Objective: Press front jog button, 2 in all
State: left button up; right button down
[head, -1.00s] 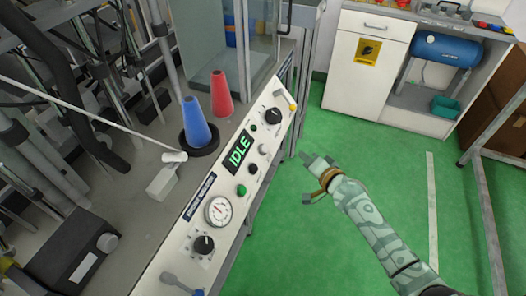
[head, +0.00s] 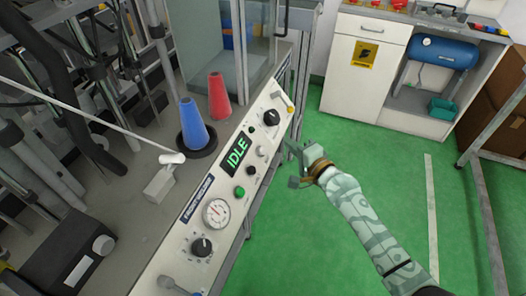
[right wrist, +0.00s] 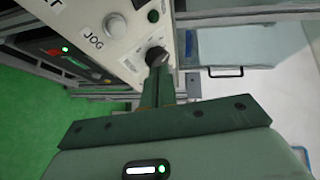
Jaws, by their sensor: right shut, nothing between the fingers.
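The front jog button (head: 262,151) is a pale round button on the sloping control panel, beside the green IDLE display. The right wrist view shows the pale button (right wrist: 115,25) too, with a "JOG" label next to it. My right gripper (head: 290,147) is to the right of the panel edge, over the green floor, apart from the button. In the right wrist view my right gripper (right wrist: 160,72) has its fingers together and empty, with the tips in line with a black knob (right wrist: 155,55). Contact with the knob cannot be told. My left gripper is not in view.
The panel also holds a green button (head: 239,191), a gauge (head: 216,212) and a lower black knob (head: 201,246). Blue (head: 193,125) and red (head: 218,97) cones stand behind it. Green floor (head: 350,140) is clear to the right; a white cabinet (head: 364,70) stands beyond.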

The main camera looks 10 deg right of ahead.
aim_at(262, 151)
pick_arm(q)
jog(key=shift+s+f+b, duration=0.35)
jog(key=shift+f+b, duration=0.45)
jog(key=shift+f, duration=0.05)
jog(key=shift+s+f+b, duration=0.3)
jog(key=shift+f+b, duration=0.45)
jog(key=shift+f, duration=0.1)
pick_arm(e)
jog(key=w+a+f, duration=0.3)
jog(key=a+f, duration=0.1)
jog(key=shift+a+f, duration=0.2)
jog(key=shift+f, duration=0.05)
dwell(0.3)
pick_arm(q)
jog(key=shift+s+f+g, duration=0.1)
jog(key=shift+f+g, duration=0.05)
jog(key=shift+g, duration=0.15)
pick_arm(e)
jog(key=shift+w+a+f, duration=0.15)
jog(key=shift+a+f, duration=0.1)
